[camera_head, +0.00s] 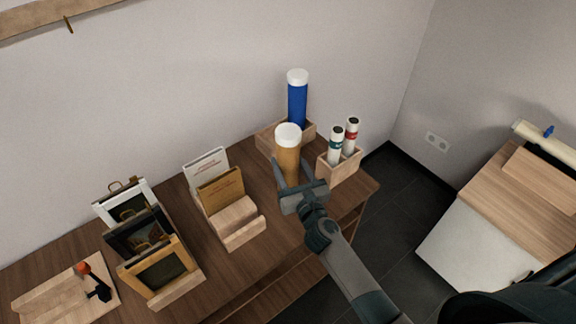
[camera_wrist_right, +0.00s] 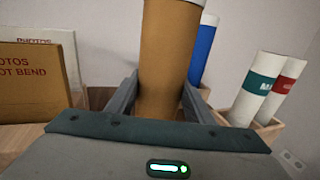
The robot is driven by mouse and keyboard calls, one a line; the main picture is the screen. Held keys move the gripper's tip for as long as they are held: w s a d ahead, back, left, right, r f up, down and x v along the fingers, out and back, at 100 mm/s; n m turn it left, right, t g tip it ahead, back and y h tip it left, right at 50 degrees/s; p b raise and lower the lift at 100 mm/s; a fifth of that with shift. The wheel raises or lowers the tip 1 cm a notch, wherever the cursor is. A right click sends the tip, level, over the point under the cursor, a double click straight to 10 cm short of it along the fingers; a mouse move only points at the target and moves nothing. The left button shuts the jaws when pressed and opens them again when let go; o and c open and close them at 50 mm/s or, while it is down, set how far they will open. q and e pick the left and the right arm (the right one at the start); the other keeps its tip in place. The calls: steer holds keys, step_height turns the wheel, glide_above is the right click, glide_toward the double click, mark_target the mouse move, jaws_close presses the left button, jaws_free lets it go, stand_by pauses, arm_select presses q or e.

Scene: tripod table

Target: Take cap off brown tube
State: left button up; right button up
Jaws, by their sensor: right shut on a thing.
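The brown tube (camera_head: 288,165) stands upright over the back of the wooden table, with its white cap (camera_head: 288,134) on top. My right gripper (camera_head: 292,180) is shut around the lower part of the tube. The tube's bottom is hidden behind the gripper. My left gripper is not in view.
A blue tube (camera_head: 297,103) with a white cap stands behind in a wooden holder (camera_head: 268,140). Two white tubes (camera_head: 336,146) stand in a box (camera_head: 340,174) at right. Envelopes (camera_head: 222,190) and picture frames (camera_head: 160,262) stand left. The wall is close behind.

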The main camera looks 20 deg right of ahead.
mark_target(292, 152)
step_height(292, 152, up, 8)
steer(key=shift+f+p, duration=0.1)
steer(key=shift+p, duration=0.55)
steer(key=shift+r, duration=0.65)
steer(key=shift+o, duration=0.4)
steer(key=c, duration=0.5)
